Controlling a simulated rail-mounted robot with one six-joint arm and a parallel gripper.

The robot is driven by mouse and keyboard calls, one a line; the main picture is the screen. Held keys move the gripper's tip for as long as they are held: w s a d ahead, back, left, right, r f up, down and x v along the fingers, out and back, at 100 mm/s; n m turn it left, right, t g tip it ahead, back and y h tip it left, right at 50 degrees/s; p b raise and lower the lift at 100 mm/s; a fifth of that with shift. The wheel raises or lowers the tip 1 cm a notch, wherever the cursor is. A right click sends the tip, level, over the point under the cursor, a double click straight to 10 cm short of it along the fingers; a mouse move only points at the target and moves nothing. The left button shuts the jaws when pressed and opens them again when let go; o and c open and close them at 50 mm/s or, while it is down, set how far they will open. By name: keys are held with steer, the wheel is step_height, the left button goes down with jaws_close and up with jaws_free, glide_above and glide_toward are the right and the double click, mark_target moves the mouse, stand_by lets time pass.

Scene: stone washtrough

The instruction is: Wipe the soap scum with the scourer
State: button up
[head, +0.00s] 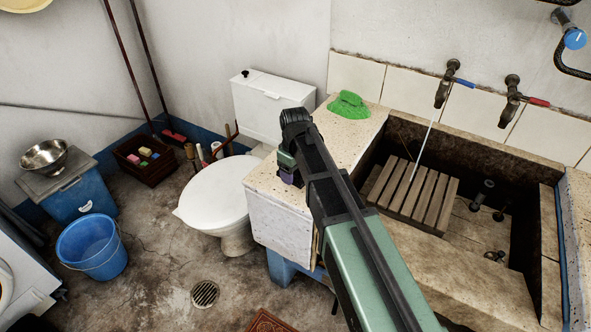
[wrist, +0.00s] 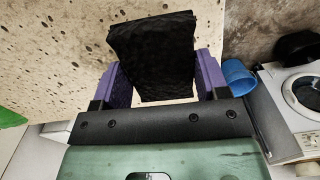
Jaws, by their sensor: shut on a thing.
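My gripper (head: 288,175) is over the near left part of the speckled stone counter (head: 358,140), left of the trough. In the wrist view its two purple fingers (wrist: 161,68) are shut on a black, rough-textured scourer (wrist: 152,42), one finger on each side. The scourer is mostly hidden behind my arm in the head view. The speckled counter (wrist: 50,55) fills the upper left of the wrist view; whether the scourer touches it I cannot tell. I cannot pick out soap scum from the brown specks, and my arm covers part of the counter.
A green cloth-like thing (head: 349,105) lies at the counter's back. A slatted wooden rack (head: 413,193) sits in the trough under a running tap (head: 445,86). The toilet (head: 214,192) stands close left of the counter. A blue bucket (head: 91,247) is on the floor.

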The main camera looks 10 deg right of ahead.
steer(key=shift+r+p, duration=2)
steer(key=shift+r, duration=0.35)
